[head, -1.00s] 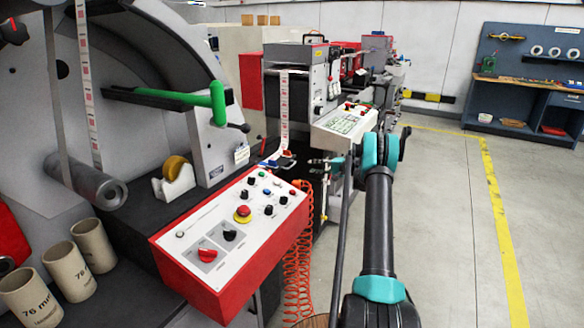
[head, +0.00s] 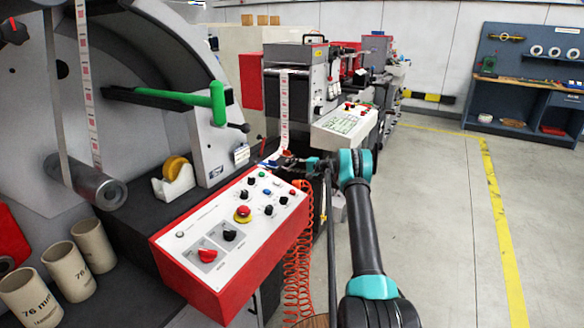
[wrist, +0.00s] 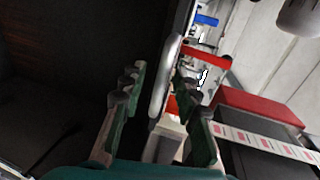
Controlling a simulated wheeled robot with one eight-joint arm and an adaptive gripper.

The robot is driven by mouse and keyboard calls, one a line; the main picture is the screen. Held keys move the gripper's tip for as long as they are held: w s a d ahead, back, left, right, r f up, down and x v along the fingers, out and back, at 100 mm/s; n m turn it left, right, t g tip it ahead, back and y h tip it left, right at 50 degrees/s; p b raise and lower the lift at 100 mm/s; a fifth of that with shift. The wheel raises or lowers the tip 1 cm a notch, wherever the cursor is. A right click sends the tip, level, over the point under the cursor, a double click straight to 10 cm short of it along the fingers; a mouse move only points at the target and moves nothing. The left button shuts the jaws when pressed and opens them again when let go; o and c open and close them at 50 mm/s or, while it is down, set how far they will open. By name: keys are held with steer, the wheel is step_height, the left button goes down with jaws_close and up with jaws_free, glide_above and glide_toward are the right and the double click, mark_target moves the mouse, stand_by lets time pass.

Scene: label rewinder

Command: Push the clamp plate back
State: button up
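My gripper (head: 296,160) is at the small work area under the label web, behind the red control box in the head view. In the wrist view my gripper (wrist: 158,85) is open, with its two green-grey fingers apart. A pale grey rounded bar (wrist: 165,78) shows in the gap between the fingers and may be an edge of the clamp plate; I cannot tell for sure. Whether a finger touches it is unclear. The printed label web (head: 284,110) runs down to this area, and it shows at the lower right of the wrist view (wrist: 265,143).
The red control box (head: 228,228) with knobs and a red button stands left of my arm. An orange coiled hose (head: 298,255) hangs beside it. A green handle (head: 217,103) sticks out above. Open floor lies to the right, before a blue workbench (head: 530,95).

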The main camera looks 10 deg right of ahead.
steer(key=shift+c, duration=0.6)
jaws_close()
